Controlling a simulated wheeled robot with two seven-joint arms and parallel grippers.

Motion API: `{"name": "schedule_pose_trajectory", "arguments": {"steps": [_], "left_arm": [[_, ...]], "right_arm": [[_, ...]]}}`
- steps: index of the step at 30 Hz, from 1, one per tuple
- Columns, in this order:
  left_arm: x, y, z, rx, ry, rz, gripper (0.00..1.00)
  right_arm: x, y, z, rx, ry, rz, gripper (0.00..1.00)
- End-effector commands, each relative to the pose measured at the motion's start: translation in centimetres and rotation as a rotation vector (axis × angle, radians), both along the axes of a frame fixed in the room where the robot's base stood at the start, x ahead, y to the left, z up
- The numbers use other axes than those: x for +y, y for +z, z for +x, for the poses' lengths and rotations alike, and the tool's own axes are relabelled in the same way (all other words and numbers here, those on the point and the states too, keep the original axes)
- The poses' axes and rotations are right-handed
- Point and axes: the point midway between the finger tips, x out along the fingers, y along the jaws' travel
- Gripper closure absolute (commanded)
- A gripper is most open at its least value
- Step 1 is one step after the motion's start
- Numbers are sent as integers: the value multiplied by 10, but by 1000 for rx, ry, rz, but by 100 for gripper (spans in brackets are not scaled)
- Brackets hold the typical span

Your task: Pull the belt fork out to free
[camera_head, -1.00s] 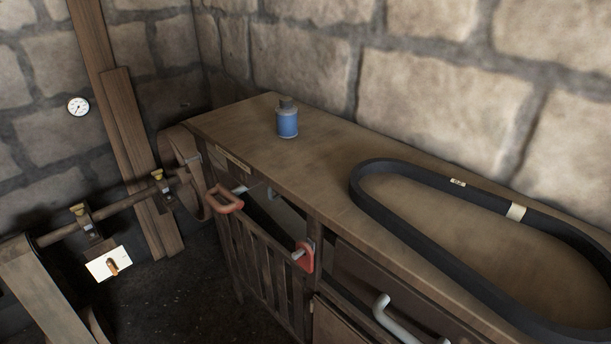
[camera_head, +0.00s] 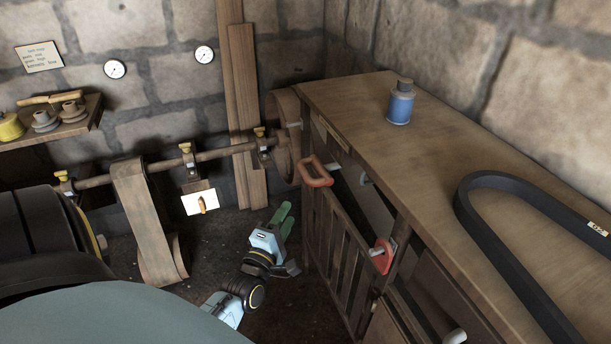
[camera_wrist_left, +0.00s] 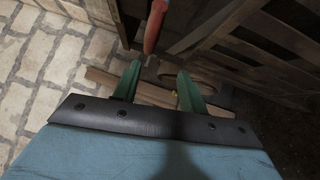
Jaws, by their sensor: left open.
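An orange-red loop handle (camera_head: 314,183) sticks out at the near left corner of the bench, by a slatted wooden gate; it appears to be the belt fork's handle. My left gripper (camera_head: 284,216), with green fingers, is open and empty, low over the floor left of the gate and below the handle in the picture. In the left wrist view an orange handle (camera_wrist_left: 155,28) shows beyond and between the open fingers (camera_wrist_left: 158,82), apart from them. A brown flat belt (camera_head: 143,220) hangs over the overhead shaft (camera_head: 220,152). My right gripper is not in view.
The bench (camera_head: 350,100) carries a blue can (camera_head: 400,104) and a black belt loop (camera_head: 500,185). A second red handle (camera_head: 381,256) sits on the bench front. A white card (camera_head: 199,202) hangs under the shaft. A dark drum (camera_head: 35,235) stands at left.

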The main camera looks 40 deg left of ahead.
Motion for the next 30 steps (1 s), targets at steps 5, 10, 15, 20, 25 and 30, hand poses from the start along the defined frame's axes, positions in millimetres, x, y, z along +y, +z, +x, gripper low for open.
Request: {"name": "schedule_pose_trajectory", "arguments": {"steps": [5, 10, 15, 20, 25, 30], "left_arm": [[8, 19, 9, -62, 8, -37, 58], [17, 23, 37, -61, 8, -37, 58], [29, 27, 72, -59, 7, -35, 58], [38, 31, 100, -57, 7, -34, 58], [44, 33, 119, -55, 6, -34, 58], [46, 34, 126, -53, 7, -35, 58]], "right_arm": [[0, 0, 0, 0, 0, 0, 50], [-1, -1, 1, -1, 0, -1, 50], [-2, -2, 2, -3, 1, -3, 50], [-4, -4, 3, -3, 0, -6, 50], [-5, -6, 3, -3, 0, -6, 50], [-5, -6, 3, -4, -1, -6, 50]]}}
